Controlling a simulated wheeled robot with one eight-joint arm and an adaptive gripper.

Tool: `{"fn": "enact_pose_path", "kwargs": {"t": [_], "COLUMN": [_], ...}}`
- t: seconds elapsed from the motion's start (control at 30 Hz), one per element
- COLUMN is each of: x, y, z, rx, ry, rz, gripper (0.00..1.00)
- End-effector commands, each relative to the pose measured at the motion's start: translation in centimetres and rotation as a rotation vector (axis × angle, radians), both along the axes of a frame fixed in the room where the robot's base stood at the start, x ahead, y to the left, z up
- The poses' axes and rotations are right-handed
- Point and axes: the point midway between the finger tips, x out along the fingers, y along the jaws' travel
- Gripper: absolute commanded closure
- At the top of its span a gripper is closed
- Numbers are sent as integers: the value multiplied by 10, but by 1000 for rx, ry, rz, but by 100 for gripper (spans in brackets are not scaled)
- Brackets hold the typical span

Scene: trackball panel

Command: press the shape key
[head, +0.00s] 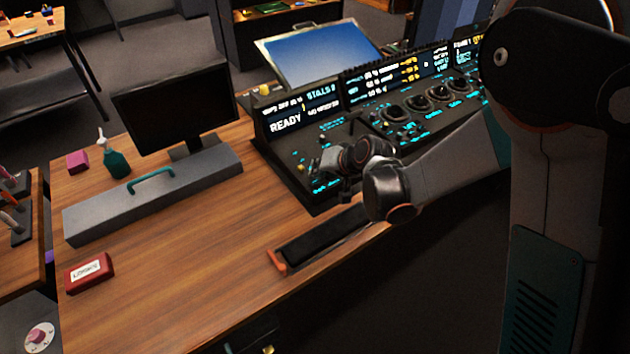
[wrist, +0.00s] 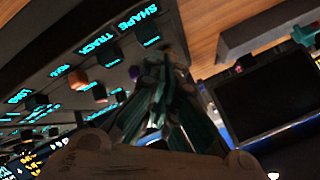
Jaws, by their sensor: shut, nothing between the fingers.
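The shape key (wrist: 147,32) is a small dark block on the sloped panel, beside the glowing SHAPE label (wrist: 138,17), near the panel's edge in the wrist view. My gripper (wrist: 166,62) shows teal-grey fingers, shut and empty, with the tips close to the shape key in the picture. I cannot tell whether they touch the panel. In the head view my gripper (head: 345,168) is over the panel's near left part and hides some of its keys. The shape key cannot be made out there.
A dark key (wrist: 108,55) by the TRACK label and an orange knob (wrist: 78,78) are close by on the panel. In the head view, a monitor (head: 172,105) stands left of the control panel (head: 290,150). The wooden desk (head: 185,275) is mostly clear in front.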

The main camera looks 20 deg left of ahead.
Motion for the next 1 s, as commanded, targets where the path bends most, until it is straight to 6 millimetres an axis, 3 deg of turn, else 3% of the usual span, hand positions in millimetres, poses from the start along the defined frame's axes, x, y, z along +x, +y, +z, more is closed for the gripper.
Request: {"fn": "enact_pose_path", "kwargs": {"t": [1.0], "x": [0], "y": [0], "z": [-9], "rx": [0], "ry": [0], "rz": [0], "gripper": [100]}}
